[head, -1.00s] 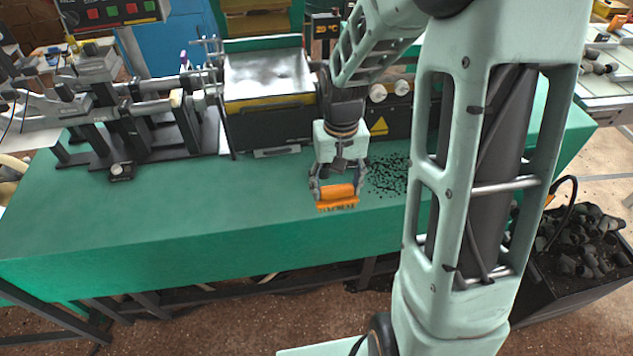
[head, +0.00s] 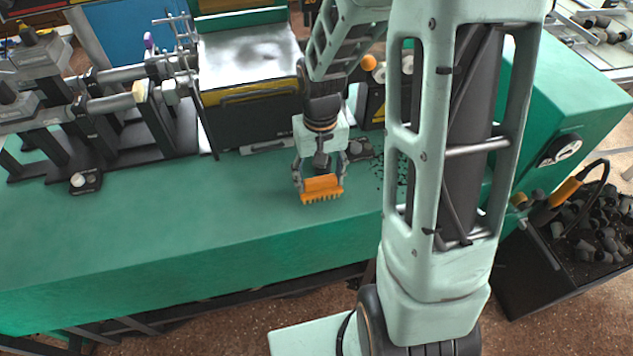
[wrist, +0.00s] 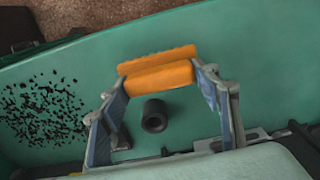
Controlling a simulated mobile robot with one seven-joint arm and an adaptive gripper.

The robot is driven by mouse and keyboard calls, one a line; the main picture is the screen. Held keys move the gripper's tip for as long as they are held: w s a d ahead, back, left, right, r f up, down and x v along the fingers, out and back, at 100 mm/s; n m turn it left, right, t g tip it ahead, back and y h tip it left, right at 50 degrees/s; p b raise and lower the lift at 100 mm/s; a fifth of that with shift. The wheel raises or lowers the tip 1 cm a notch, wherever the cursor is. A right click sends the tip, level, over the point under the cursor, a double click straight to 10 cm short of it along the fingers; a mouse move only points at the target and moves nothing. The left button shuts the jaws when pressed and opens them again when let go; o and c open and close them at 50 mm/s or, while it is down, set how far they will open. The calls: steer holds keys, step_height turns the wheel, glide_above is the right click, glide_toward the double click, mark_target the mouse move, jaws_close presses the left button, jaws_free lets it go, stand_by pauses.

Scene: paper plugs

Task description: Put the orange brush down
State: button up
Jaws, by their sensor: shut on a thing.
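The orange brush (head: 321,188) is held between the fingers of my gripper (head: 320,178) over the green bench (head: 120,240). Its bristles point down toward the bench top, and I cannot tell whether they touch it. In the wrist view the brush (wrist: 158,75) spans across the tips of the two fingers of my gripper (wrist: 155,88), which are shut on it.
A dark round plug (wrist: 154,115) shows between my fingers in the wrist view. Dark crumbs (wrist: 42,110) lie on the bench to one side. A machine (head: 250,110) stands behind, and a crate of dark plugs (head: 545,275) stands at the right. The bench's left front is clear.

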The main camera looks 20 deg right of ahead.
mark_target(320, 178)
steer(key=shift+s+f+b, duration=0.1)
steer(key=shift+f+b, duration=0.35)
steer(key=shift+f, duration=0.65)
steer(key=shift+f, duration=0.15)
steer(key=o, duration=1.3)
step_height(320, 178, up, 12)
steer(key=shift+r+p, duration=0.15)
steer(key=shift+p, duration=0.65)
